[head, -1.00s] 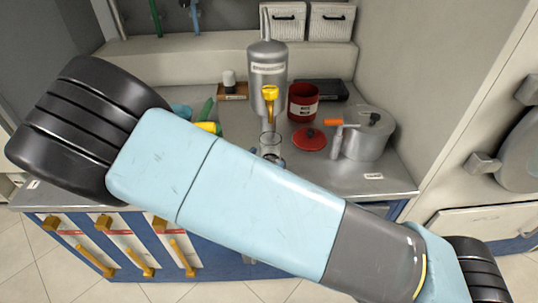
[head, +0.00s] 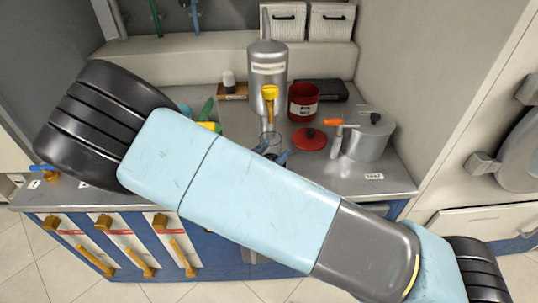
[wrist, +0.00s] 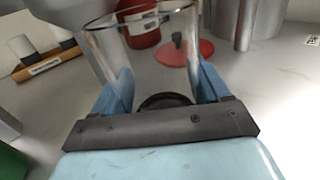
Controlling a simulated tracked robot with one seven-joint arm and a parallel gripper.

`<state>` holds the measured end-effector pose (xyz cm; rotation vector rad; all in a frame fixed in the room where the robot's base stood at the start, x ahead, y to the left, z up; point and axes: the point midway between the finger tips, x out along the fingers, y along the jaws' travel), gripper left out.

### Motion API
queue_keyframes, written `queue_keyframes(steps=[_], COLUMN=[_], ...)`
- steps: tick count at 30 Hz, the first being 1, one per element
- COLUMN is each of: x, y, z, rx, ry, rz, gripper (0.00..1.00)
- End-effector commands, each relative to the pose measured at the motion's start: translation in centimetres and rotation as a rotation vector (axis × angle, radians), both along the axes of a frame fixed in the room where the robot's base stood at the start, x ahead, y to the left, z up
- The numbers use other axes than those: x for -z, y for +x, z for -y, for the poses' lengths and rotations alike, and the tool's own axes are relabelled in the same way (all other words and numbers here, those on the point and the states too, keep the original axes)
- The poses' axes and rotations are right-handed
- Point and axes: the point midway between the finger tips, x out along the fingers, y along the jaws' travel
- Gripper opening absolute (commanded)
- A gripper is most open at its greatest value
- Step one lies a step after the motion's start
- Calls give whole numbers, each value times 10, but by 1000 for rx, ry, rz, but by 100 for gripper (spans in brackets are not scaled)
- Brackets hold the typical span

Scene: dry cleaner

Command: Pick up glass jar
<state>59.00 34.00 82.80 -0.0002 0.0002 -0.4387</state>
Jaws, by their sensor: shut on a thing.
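The glass jar (wrist: 150,62) is clear and open-topped, and fills the upper middle of the wrist view. My gripper (wrist: 165,85) has its blue fingers on either side of the jar and is shut on it. In the head view the jar (head: 268,141) shows only in part above my arm, with blue fingertips beside it, and it looks upright. Its lower part is hidden by my arm, so I cannot tell whether its base touches the counter.
The counter's right front (head: 395,183) is bare.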

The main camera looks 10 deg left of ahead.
Motion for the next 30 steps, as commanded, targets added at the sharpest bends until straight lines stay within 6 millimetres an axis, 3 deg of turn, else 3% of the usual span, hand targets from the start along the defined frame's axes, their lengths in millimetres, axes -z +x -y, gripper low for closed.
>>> queue_keyframes(steps=[9,22,30], x=[0,-3,-17], y=[0,0,0], z=[0,-1,-1], rx=[0,-1,-1], ry=[0,1,3], rz=[0,0,0], gripper=[36,36,36])
